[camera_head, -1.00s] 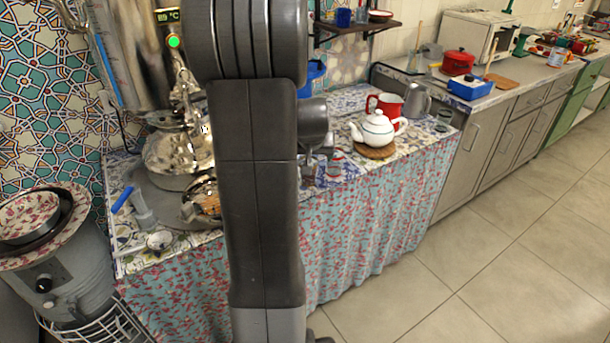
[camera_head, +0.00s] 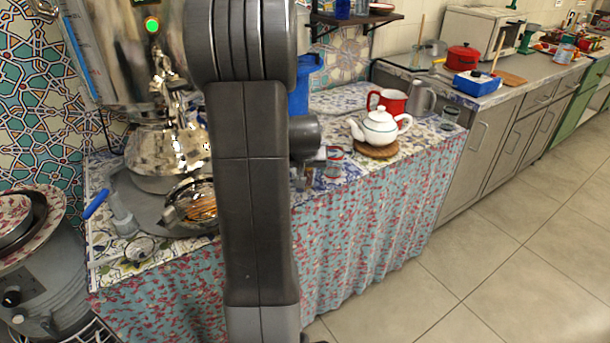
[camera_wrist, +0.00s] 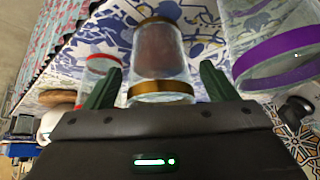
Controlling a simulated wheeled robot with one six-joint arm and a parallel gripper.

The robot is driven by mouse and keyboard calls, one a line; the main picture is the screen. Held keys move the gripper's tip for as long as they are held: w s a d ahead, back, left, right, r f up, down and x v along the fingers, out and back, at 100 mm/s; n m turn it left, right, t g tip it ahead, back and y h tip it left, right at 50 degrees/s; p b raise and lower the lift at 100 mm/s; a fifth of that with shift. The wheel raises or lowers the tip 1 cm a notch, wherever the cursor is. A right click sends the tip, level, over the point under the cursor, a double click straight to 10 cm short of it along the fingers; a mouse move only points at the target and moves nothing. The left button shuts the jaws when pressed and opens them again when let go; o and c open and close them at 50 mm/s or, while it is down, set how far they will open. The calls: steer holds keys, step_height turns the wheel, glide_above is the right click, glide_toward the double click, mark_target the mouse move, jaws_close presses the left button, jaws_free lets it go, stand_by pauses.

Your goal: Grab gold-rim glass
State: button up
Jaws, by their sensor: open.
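The gold-rim glass (camera_wrist: 160,90) is clear, with a gold band around its near rim, in the upper middle of the wrist view. My gripper (camera_wrist: 160,70) is open, with one dark green finger on each side of this glass. The near rim lies between the fingers; I cannot tell whether either finger touches it. A red-rim glass (camera_wrist: 102,60) stands to the left of the fingers and a purple-rim glass (camera_wrist: 275,58) to the right. In the head view my arm hides the gripper and the gold-rim glass.
A white teapot (camera_head: 380,128) on a round mat, a red mug (camera_head: 388,101) and a grey pitcher (camera_head: 420,100) stand right on the patterned tablecloth (camera_head: 335,194). A shiny samovar (camera_head: 160,150) stands left. Open floor (camera_head: 480,260) lies at right.

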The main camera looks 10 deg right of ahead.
steer(key=c, duration=1)
steer(key=shift+c, duration=0.8)
steer(key=shift+r, duration=0.2)
